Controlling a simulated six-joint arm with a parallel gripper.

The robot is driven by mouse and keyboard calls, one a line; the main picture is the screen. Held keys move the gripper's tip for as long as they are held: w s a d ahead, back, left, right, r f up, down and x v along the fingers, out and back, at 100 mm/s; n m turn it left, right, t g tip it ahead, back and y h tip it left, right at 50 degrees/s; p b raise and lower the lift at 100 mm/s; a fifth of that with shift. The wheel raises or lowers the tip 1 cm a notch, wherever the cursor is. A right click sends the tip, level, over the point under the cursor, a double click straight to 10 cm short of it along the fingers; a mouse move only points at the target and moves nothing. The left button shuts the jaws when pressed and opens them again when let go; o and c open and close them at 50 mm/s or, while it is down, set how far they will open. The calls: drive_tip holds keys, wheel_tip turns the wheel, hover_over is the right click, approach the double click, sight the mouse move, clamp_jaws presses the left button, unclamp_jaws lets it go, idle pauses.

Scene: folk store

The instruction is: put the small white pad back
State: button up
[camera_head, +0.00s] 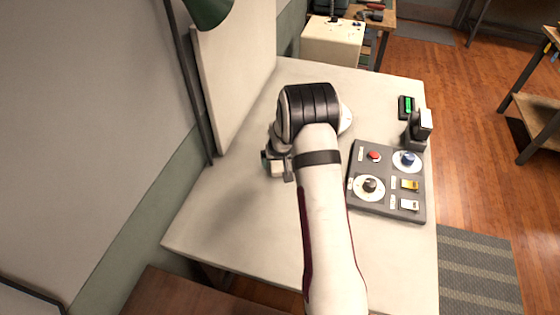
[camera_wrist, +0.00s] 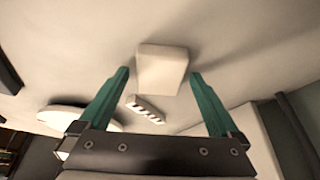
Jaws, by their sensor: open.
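A small white pad (camera_wrist: 162,68) shows in the wrist view as a pale block with rounded corners on the light surface. My gripper (camera_wrist: 160,74) is open, with its two green fingers on either side of the pad in the picture. A gap shows between the pad and each finger. I cannot tell how far the fingertips are from it in depth. In the head view my gripper (camera_head: 278,168) is low over the left part of the white table (camera_head: 235,235). A pale block shows at its fingers there, and my wrist hides part of that spot.
A dark control panel (camera_head: 388,210) with knobs, switches and a red button lies on the table to the right. Behind it are a black stand with a white piece (camera_head: 425,119) and a green-lit device (camera_head: 407,106). A pale upright board (camera_head: 235,75) borders the left.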

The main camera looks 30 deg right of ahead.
drive_tip(key=v, duration=1.2)
drive_tip(key=s+a+r+g+y, duration=0.2)
drive_tip(key=s+a+r, duration=0.6)
drive_tip(key=s+a, duration=0.25)
drive_tip(key=s+a+r+g, duration=0.1)
drive_tip(key=s+a, duration=0.4)
drive_tip(key=s, duration=0.6)
drive_tip(key=s+a+r+m+g+y, duration=0.1)
drive_tip(key=s+a, duration=0.4)
drive_tip(key=s, duration=0.5)
drive_tip(key=shift+s+y, duration=0.3)
drive_tip(key=shift+s, duration=0.1)
